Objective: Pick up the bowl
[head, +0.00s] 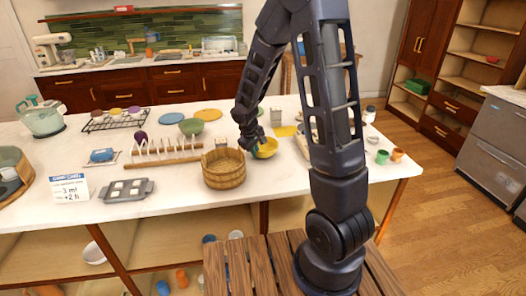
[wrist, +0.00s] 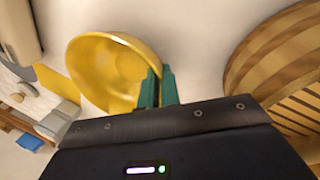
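The yellow bowl (head: 267,149) is on or just above the white counter, right of the wooden tub; I cannot tell whether it touches the counter. In the wrist view the yellow bowl (wrist: 103,72) fills the upper left, with its hollow inside showing. My gripper (head: 250,143) is at the bowl's left side in the head view. In the wrist view the two green fingertips (wrist: 160,84) are close together at the bowl's right rim, one inside and one outside. They look shut on the rim, though the contact is partly hidden.
The wooden tub (head: 224,170) stands close to the left of my gripper; it shows in the wrist view (wrist: 285,65). A green bowl (head: 191,127) and a wooden peg rack (head: 163,153) are farther left. A yellow sheet (head: 285,131) lies behind the bowl. Cups (head: 397,155) stand at the right.

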